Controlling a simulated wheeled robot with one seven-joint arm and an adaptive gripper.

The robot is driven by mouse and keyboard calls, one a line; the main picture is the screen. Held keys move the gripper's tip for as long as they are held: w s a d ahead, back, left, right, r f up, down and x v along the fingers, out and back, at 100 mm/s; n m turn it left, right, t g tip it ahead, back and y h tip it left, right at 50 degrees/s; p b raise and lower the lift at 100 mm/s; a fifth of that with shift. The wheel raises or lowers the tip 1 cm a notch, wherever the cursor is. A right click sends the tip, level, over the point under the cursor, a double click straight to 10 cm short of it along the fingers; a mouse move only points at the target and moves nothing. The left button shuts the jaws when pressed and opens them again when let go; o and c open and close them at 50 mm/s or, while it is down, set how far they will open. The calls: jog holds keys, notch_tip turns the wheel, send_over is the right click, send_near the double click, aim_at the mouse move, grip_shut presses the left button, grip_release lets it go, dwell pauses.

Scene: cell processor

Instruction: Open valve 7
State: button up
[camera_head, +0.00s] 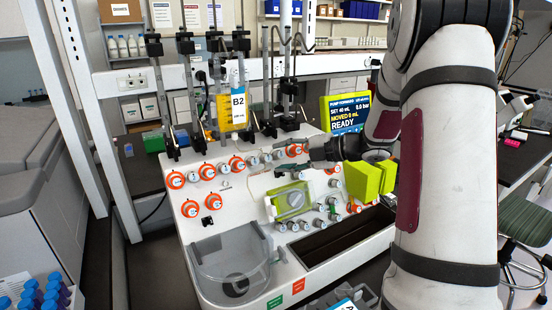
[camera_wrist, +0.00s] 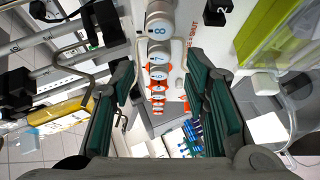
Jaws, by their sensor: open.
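Valve 7 (camera_wrist: 158,58) is a round pale cap marked "7" in the wrist view, in a row of numbered valves on the white panel. Valve 8 (camera_wrist: 158,28) sits just above it in that view, and smaller valves with orange parts run on below it. My gripper (camera_wrist: 160,75) is open, with one green-padded finger on each side of the row. Valve 7 shows in the gap between the fingers, and I see no finger touching it. In the head view my gripper (camera_head: 313,155) is at the right end of the upper valve row; I cannot pick out valve 7 there.
A lime-green cover (camera_head: 291,200) stands on the panel below the row. Upright black-clamped rods and a yellow bag marked B2 (camera_head: 233,108) rise behind it. A screen (camera_head: 347,115) reads READY. A clear basin (camera_head: 232,260) is at the front left.

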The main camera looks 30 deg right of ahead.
jog(key=v, duration=0.8)
jog(key=shift+s+d, duration=0.2)
jog(key=shift+s, duration=0.15)
jog(key=shift+w, duration=0.1)
